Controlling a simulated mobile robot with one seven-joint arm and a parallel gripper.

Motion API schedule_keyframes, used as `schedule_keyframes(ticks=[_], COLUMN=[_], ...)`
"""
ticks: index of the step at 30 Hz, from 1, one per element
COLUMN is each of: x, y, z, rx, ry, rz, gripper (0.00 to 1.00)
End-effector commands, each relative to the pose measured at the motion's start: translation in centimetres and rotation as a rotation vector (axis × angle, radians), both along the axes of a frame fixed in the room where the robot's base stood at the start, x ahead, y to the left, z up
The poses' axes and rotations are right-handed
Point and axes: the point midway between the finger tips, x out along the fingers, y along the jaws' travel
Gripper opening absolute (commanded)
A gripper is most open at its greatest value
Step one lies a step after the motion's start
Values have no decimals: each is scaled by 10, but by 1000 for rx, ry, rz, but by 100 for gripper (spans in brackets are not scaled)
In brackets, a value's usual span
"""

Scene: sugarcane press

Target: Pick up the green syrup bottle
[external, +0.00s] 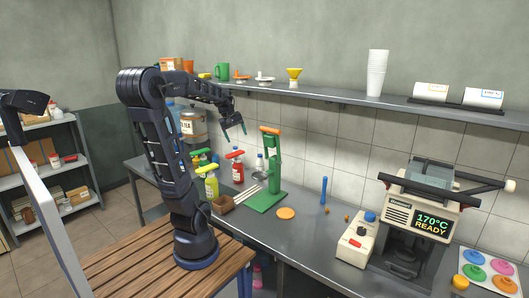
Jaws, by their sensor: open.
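Another small greenish item shows behind, partly hidden by my arm. My gripper (235,133) is open and empty, with its fingers pointing down. It is in the air above the bottles, in front of the tiled wall, and touches nothing that I can make out.
A green press (272,170) with an orange handle stands right of the bottles. A wall shelf (330,95) runs above the counter. A large machine (418,222) stands at the right.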

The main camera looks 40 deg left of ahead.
Motion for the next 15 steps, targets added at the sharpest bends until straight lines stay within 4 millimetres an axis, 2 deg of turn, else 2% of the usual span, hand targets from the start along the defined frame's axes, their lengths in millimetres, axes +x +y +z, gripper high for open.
schedule_keyframes(ticks=[1,6,11,15], x=[13,48,75,94], y=[17,71,128,182], z=[-1,-6,-16,-30], rx=[-29,-132,-225,-305], ry=[10,28,44,56], rz=[76,334,577,789], gripper=[76,76,76,76])
